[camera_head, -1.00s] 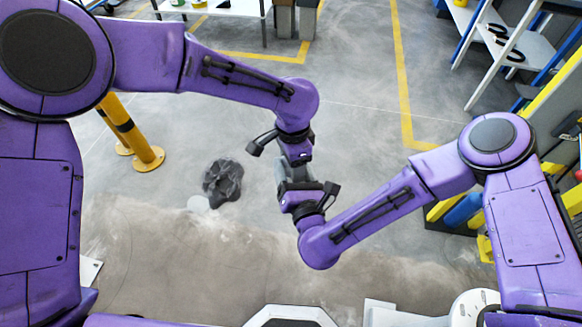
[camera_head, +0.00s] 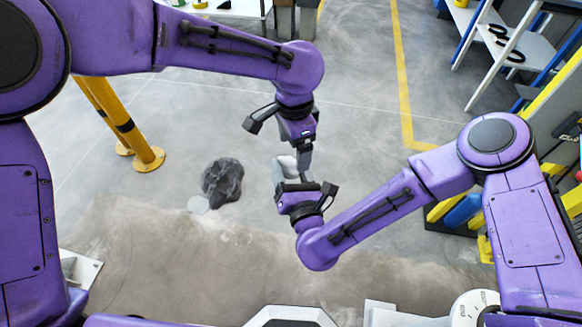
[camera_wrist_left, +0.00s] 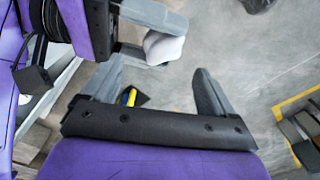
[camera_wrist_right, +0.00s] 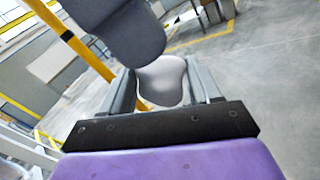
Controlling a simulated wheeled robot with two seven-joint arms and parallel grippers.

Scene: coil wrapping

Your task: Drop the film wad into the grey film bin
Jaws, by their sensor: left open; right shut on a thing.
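The film wad is a smooth whitish lump (camera_head: 286,164), held between the fingers of my right gripper (camera_head: 292,176) above the floor. The wad shows between those fingers in the right wrist view (camera_wrist_right: 162,82) and at the top of the left wrist view (camera_wrist_left: 164,48). My left gripper (camera_head: 302,155) is open, close beside the wad; its fingers (camera_wrist_left: 160,90) are spread with nothing held between them. Grey bins (camera_head: 284,18) stand far back at the top edge; I cannot tell which is the film bin.
Yellow posts (camera_head: 148,156) stand further left. A white table (camera_head: 230,8) is at the back, shelving (camera_head: 515,45) at the right. Open floor lies between.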

